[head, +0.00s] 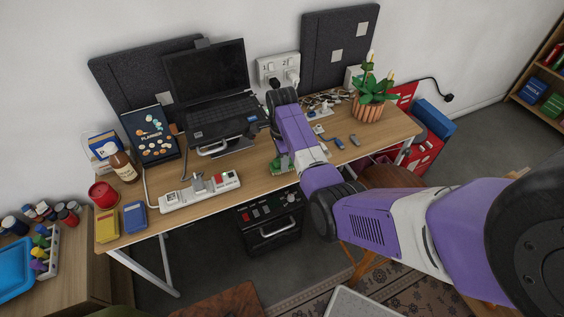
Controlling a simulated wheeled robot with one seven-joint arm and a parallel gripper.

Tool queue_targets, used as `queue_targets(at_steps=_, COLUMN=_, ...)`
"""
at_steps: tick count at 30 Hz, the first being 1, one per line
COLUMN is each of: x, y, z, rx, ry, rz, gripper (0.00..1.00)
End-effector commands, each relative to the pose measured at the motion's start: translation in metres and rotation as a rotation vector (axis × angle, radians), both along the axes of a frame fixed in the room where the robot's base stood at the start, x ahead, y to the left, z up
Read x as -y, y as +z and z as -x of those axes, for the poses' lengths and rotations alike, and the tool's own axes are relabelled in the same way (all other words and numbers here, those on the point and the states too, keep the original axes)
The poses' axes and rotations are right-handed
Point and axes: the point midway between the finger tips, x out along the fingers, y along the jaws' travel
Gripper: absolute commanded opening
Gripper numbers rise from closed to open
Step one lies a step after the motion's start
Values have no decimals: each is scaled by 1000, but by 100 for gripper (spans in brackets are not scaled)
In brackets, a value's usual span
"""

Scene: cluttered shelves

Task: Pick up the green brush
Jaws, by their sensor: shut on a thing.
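The green brush (280,164) shows as a small green patch near the front edge of the wooden desk, just left of my purple arm. My gripper (277,150) points down at the brush and is shut on it. My forearm covers most of the gripper and part of the brush. I cannot tell whether the brush touches the desktop.
A laptop (212,95) stands behind and left, with a power strip (200,192) in front of it. A potted plant (369,104) and small blue items are right of my arm. A black drawer unit (270,222) sits below the front edge.

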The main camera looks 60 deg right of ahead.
Motion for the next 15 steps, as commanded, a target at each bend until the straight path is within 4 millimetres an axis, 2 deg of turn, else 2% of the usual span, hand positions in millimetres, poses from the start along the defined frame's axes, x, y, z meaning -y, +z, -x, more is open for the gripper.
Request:
queue_targets(at_steps=5, x=1, y=10, z=-1, rx=3, ry=0, rz=3, gripper=0)
queue_targets(at_steps=8, x=1, y=22, z=-1, rx=4, ry=0, rz=3, gripper=0)
queue_targets(at_steps=15, x=1, y=78, z=-2, rx=7, ry=0, rz=5, gripper=0)
